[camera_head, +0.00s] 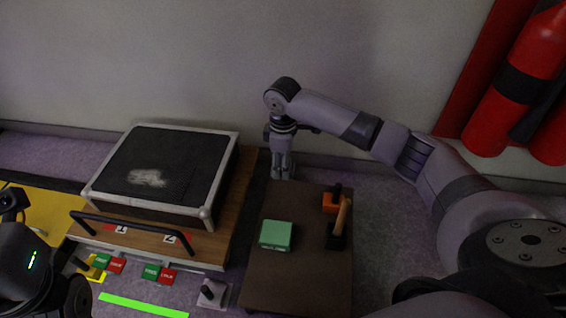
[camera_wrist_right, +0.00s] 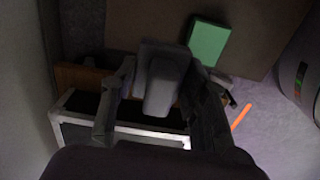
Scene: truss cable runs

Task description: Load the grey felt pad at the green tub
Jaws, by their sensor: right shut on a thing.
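My right gripper (camera_head: 283,170) points down beyond the far edge of the brown board, left of its far corner. In the right wrist view its two fingers (camera_wrist_right: 162,105) are shut on a grey blocky piece, which looks like the grey felt pad (camera_wrist_right: 163,82). The gripper holds it off the board; in the head view the pad cannot be told apart from the fingers. The green tub (camera_head: 276,234) sits on the brown board, nearer than the gripper; it also shows in the right wrist view (camera_wrist_right: 208,43). My left gripper is not clearly in view.
The brown board (camera_head: 275,292) also bears an orange piece (camera_head: 331,202) and a wooden-handled tool (camera_head: 342,217). A black-topped case (camera_head: 165,168) stands left on a wooden bench with a black handle bar (camera_head: 135,231). Red extinguishers (camera_head: 515,85) hang at the right wall.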

